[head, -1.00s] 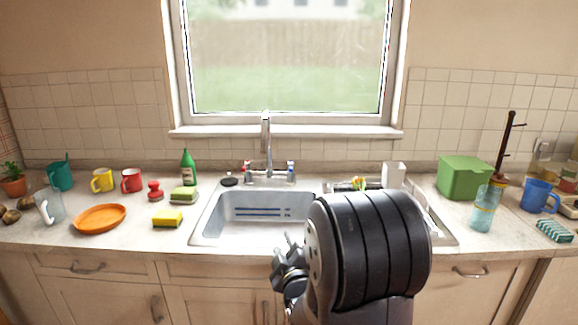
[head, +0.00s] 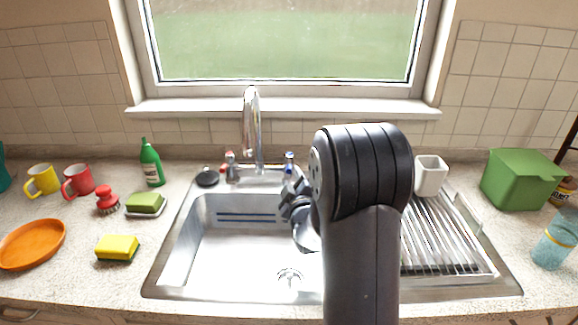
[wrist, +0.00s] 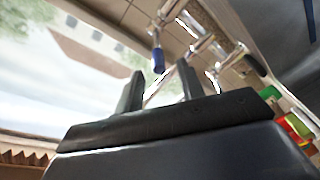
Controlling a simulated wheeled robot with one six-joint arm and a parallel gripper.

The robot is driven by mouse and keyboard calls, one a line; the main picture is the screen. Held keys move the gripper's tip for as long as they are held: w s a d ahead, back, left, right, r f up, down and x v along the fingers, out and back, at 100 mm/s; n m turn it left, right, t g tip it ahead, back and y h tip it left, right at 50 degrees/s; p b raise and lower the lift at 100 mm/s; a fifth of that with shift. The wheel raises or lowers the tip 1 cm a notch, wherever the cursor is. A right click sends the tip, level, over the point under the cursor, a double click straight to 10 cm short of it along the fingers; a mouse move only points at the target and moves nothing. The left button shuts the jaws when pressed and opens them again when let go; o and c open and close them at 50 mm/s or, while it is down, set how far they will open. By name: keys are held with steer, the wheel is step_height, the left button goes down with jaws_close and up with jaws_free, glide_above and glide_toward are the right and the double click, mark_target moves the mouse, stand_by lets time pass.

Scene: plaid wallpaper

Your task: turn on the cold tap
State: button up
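The cold tap (head: 289,157), with a blue mark, stands at the right of the faucet (head: 252,130) behind the sink. The hot tap (head: 230,163), with a red mark, is at its left. In the wrist view the blue cold tap (wrist: 158,60) shows beyond my fingertips, roughly in line with the gap between them. My gripper (head: 288,190) is over the back right of the sink, in front of and below the cold tap. In the wrist view my gripper (wrist: 161,70) has its two fingers apart, with nothing held. My arm hides part of the sink and rack.
The sink basin (head: 185,250) is empty. A drying rack (head: 440,235) with a white cup (head: 430,175) is at the right. A window sill (head: 200,108) runs behind the faucet.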

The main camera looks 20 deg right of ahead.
mark_target(289, 166)
steer(key=w, duration=0.3)
steer(key=w+d+p, duration=0.1)
steer(key=w, duration=0.1)
steer(key=shift+w+d, duration=0.15)
steer(key=shift+w, duration=0.25)
steer(key=shift+c, duration=0.3)
jaws_close()
